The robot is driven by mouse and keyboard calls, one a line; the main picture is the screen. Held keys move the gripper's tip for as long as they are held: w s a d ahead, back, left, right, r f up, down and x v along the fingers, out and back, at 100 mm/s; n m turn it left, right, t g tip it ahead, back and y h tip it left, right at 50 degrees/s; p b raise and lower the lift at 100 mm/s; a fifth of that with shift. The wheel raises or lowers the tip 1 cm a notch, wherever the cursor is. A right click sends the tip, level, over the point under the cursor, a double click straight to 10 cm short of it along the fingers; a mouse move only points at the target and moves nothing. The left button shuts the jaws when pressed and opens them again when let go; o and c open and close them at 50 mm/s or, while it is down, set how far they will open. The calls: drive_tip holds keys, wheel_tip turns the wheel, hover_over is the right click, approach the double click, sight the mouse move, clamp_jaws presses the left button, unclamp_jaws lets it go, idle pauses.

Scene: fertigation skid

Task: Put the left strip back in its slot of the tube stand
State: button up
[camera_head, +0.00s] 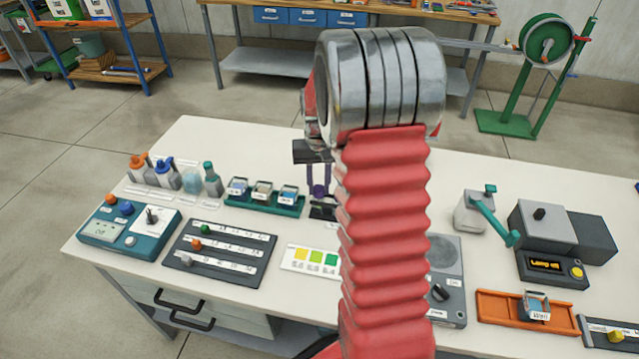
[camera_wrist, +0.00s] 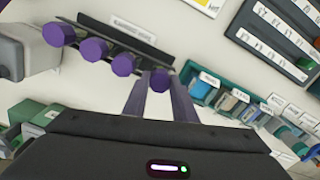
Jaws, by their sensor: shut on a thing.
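My gripper (camera_wrist: 160,100) is shut on a purple-topped strip (camera_wrist: 159,82), whose round end shows between the two fingers in the wrist view. The dark tube stand (camera_wrist: 122,33) with a white label lies just beyond. Several other purple ends (camera_wrist: 93,50) form a row to the left of the held one, along the stand. The held strip is at the right end of that row in this view. Its lower part is hidden, so I cannot tell whether it is in its slot. In the head view my gripper (camera_head: 319,180) points down over the stand (camera_head: 322,211), which my arm mostly hides.
A green tray of small boxes (camera_head: 264,202) stands close left of my gripper, with bottles (camera_head: 190,178) beyond. A colour card (camera_head: 312,262) and a dark slider panel (camera_head: 220,252) lie nearer.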

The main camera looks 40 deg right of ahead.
drive_tip(key=o, duration=1.1)
drive_tip(key=shift+r, duration=3.5)
drive_tip(key=s+a+r+n+t, duration=0.2)
drive_tip(key=s+a+r, duration=0.4)
drive_tip(key=s+a, duration=0.4)
drive_tip(key=s+a+r+n+t, duration=0.3)
drive_tip(key=s+a, duration=0.7)
drive_tip(key=a, duration=0.4)
wheel_tip(320, 180, up, 3)
drive_tip(key=shift+s+f+n+t, duration=0.15)
drive_tip(key=shift+s+n+t, duration=0.15)
drive_tip(key=shift+n, duration=0.3)
